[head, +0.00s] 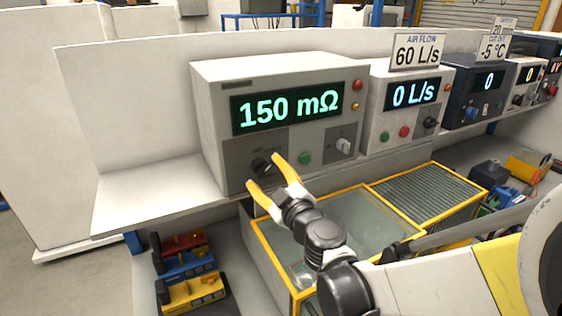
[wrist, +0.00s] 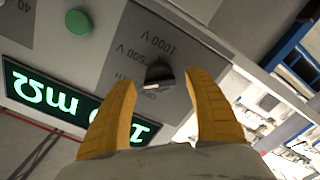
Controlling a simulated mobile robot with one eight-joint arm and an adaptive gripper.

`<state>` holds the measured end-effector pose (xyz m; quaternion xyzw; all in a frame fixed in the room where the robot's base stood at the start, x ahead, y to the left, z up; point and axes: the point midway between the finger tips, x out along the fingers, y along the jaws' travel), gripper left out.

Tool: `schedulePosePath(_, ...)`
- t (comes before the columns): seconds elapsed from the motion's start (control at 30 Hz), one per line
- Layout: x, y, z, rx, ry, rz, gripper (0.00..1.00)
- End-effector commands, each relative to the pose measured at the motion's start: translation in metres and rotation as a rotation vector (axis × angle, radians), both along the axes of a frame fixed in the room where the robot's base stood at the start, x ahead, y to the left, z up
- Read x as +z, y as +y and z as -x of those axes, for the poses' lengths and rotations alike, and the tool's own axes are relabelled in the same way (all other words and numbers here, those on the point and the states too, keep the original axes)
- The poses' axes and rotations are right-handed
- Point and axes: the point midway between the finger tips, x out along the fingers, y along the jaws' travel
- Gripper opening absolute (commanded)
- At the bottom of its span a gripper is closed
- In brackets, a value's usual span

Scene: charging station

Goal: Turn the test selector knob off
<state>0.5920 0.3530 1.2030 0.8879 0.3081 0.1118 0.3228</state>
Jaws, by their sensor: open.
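The test selector knob (head: 262,165) is a black rotary knob low on the front of the beige tester, whose green display reads 150 mΩ. In the wrist view the knob (wrist: 159,74) sits on a grey panel printed with labels including 500 V and 1000 V. A pale mark shows on its lower edge; the label beside it is too small to read surely. My gripper (head: 264,171) has yellow fingers spread apart in front of the knob. In the wrist view my gripper (wrist: 160,78) has one fingertip on each side of it, with visible gaps.
A green button (head: 304,158) and a grey switch (head: 343,146) sit right of the knob. Red and yellow lamps are above. More instruments, including an air flow unit (head: 402,118), stand along the shelf to the right. A yellow-edged glass-topped bin (head: 320,232) lies below.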

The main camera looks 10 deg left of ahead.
Motion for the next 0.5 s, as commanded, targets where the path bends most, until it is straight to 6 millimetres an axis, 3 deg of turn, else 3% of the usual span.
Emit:
schedulePosePath(0.2,0.0,0.012,-0.015,0.0,0.0,0.0,0.62)
schedulePosePath(0.47,0.0,0.013,-0.017,0.0,0.0,0.0,0.62)
schedulePosePath(0.5,0.0,0.013,-0.017,0.0,0.0,0.0,0.57)
